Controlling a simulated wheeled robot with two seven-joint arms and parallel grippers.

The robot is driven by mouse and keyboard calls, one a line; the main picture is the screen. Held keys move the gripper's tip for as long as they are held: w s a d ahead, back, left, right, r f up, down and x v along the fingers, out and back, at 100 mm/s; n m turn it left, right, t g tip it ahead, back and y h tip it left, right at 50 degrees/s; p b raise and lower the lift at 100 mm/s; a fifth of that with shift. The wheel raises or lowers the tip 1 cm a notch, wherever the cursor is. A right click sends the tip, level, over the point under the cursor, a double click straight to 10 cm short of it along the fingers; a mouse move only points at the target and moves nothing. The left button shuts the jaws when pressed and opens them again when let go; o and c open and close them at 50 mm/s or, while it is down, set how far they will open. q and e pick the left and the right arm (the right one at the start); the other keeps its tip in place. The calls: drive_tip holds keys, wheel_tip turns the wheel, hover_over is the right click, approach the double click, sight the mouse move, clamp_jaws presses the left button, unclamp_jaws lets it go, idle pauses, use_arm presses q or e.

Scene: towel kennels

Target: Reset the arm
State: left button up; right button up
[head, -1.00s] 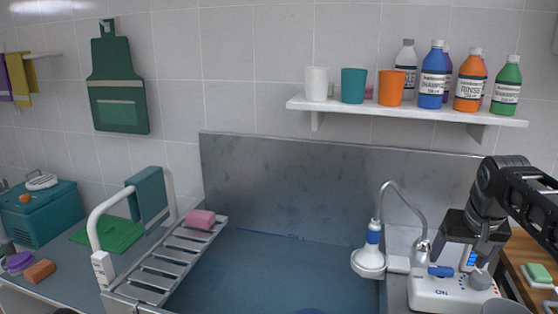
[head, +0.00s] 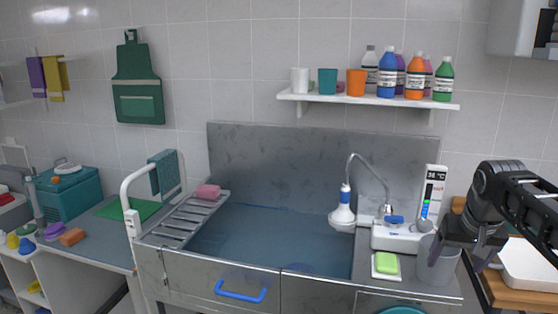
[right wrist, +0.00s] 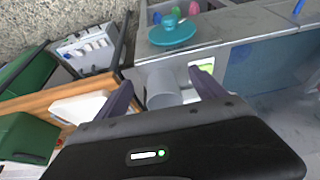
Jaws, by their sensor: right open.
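My right arm comes in from the right edge of the head view. Its gripper (head: 468,252) is open and hangs at the right end of the wash tub, in front of a grey cup (head: 436,262). In the right wrist view the two fingers (right wrist: 160,92) are spread apart. The grey cup (right wrist: 162,88) shows between them, farther off; nothing is seen gripped. My left arm and gripper are not in view.
The tub (head: 270,240) has a blue door handle (head: 241,291). A white control unit (head: 400,236) and green soap (head: 386,263) stand near my right gripper. A wooden surface with a white tray (head: 530,262) lies right. A shelf (head: 370,101) holds bottles and cups.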

drive_tip(key=w+a+f+n+t+y, duration=0.2)
drive_tip(key=w+a+f+t, duration=0.1)
drive_tip(key=w+a+f, duration=0.6)
drive_tip(key=s+a+f+y, duration=0.1)
drive_tip(key=s+a+f, duration=0.1)
drive_tip(key=a+f, duration=0.35)
drive_tip(key=s+a+f, duration=0.1)
drive_tip(key=a+f, duration=0.1)
drive_tip(key=f, duration=0.6)
drive_tip(key=s+a+f+y, duration=0.1)
drive_tip(key=s+a+f, duration=0.1)
drive_tip(key=a+f, duration=0.35)
drive_tip(key=s+a+f+g, duration=0.2)
drive_tip(key=s+a+f, duration=0.2)
drive_tip(key=s+f, duration=0.3)
drive_tip(key=s+a+f+g+y, duration=0.1)
drive_tip(key=s+a+f, duration=0.3)
drive_tip(key=s, duration=0.9)
drive_tip(key=s+a+f+g, duration=0.3)
drive_tip(key=s+a+f, duration=0.1)
drive_tip(key=s+f, duration=0.6)
drive_tip(key=shift+a+g+y, duration=0.4)
drive_tip(key=shift+f, duration=0.1)
